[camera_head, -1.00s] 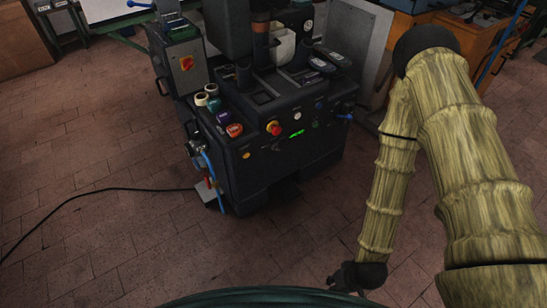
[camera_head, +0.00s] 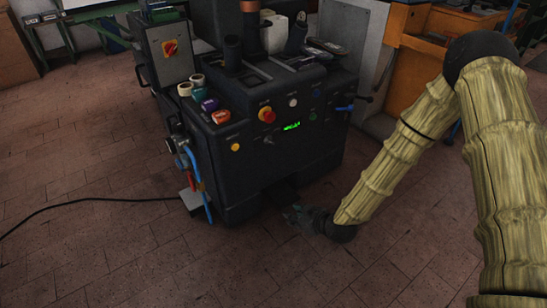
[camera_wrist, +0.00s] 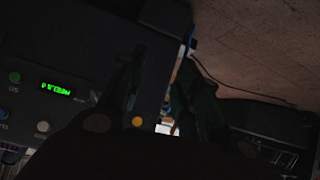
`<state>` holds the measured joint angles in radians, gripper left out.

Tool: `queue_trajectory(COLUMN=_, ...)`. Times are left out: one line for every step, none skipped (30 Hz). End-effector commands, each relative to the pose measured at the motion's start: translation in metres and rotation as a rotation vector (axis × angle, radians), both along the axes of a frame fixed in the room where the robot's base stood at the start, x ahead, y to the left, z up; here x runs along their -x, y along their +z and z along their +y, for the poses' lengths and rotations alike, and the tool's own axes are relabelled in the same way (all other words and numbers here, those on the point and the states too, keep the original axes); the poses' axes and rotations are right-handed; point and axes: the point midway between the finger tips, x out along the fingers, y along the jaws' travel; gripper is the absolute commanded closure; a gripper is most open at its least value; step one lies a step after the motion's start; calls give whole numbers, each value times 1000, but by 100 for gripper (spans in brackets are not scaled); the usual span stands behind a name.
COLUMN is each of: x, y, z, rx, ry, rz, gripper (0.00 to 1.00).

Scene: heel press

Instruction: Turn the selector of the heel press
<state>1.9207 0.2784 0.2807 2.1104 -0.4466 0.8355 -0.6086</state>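The heel press (camera_head: 290,160) is a dark boxy machine in the middle of the head view. My gripper (camera_head: 298,214) is low in front of the press, below the panel and apart from these controls. In the wrist view its two dark fingers (camera_wrist: 160,72) stand apart with nothing between them.
An orange wooden bench (camera_head: 415,70) stands behind at right. The brick floor in front is clear.

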Motion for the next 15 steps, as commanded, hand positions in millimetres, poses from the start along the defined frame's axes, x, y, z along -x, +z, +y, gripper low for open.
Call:
queue_trajectory(x=-16, y=-12, z=2, rx=-1, ry=13, rz=-47, gripper=67)
queue_trajectory(x=-24, y=-13, z=4, rx=0, ry=26, rz=-75, gripper=67)
queue_trajectory(x=-35, y=-12, z=7, rx=1, ry=40, rz=-112, gripper=67)
queue_trajectory(x=-43, y=-12, z=8, rx=2, ry=50, rz=-141, gripper=67)
queue_trajectory(x=-51, y=-11, z=10, rx=4, ry=61, rz=-170, gripper=67)
queue_trajectory(x=-62, y=-10, z=11, rx=7, ry=73, rz=-208, gripper=67)
queue_trajectory(x=-70, y=-8, z=13, rx=10, ry=82, rz=-237, gripper=67)
queue_trajectory(x=-77, y=-7, z=14, rx=13, ry=92, rz=-266, gripper=67)
queue_trajectory(x=-87, y=-6, z=15, rx=17, ry=103, rz=-303, gripper=67)
queue_trajectory(x=-94, y=-5, z=16, rx=21, ry=112, rz=-333, gripper=67)
queue_trajectory(x=-102, y=-3, z=17, rx=24, ry=118, rz=-361, gripper=67)
queue_trajectory(x=-111, y=-1, z=18, rx=30, ry=130, rz=-400, gripper=67)
queue_trajectory(x=-119, y=2, z=19, rx=35, ry=137, rz=-431, gripper=67)
queue_trajectory(x=-126, y=4, z=19, rx=39, ry=141, rz=-461, gripper=67)
queue_trajectory(x=-135, y=6, z=19, rx=46, ry=151, rz=-500, gripper=67)
